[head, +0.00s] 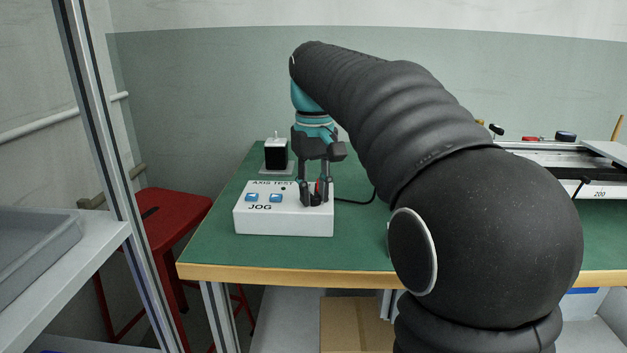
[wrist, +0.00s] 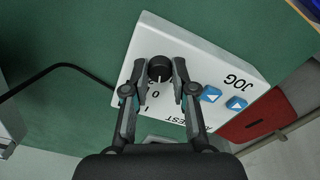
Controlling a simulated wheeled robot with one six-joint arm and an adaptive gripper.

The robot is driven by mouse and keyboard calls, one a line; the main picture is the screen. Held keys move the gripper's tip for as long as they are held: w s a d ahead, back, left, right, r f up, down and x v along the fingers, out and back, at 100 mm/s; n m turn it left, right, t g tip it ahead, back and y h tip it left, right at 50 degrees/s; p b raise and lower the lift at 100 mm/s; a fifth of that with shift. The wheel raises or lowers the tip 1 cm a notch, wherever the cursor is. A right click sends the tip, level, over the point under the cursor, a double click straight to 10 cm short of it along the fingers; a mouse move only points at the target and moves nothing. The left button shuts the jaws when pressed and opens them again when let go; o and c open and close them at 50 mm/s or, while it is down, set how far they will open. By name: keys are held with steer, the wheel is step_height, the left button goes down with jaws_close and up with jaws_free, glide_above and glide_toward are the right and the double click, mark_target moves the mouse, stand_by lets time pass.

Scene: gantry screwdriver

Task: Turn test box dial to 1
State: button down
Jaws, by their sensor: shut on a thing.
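The test box (head: 284,222) is a white box marked AXIS TEST and JOG near the table's left front. It also shows in the wrist view (wrist: 205,62). Its black dial (wrist: 159,67) has a light pointer line on the side facing the printed 0; a second mark, apparently 1, stands close by. My gripper (head: 314,198) points down over the box's right part. In the wrist view my gripper (wrist: 161,75) is shut on the dial, one finger on each side. In the head view the fingers mostly hide the dial.
Two blue JOG buttons (head: 263,198) are left of my gripper. A black-and-white block (head: 276,154) stands behind the box. A dark cable (head: 357,201) leaves the box's right side. A gantry rail (head: 555,155) lies at the right. A red stool (head: 170,222) stands left of the table.

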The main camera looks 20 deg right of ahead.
mark_target(314, 196)
steer(key=n+p, duration=0.2)
steer(key=n, duration=0.1)
steer(key=shift+r+n, duration=0.15)
steer(key=shift+n, duration=0.25)
steer(key=n+p, duration=0.1)
steer(key=n, duration=0.3)
steer(key=shift+n, duration=0.3)
steer(key=c, duration=0.9)
jaws_free()
steer(key=shift+c, duration=0.2)
step_height(314, 196, up, 12)
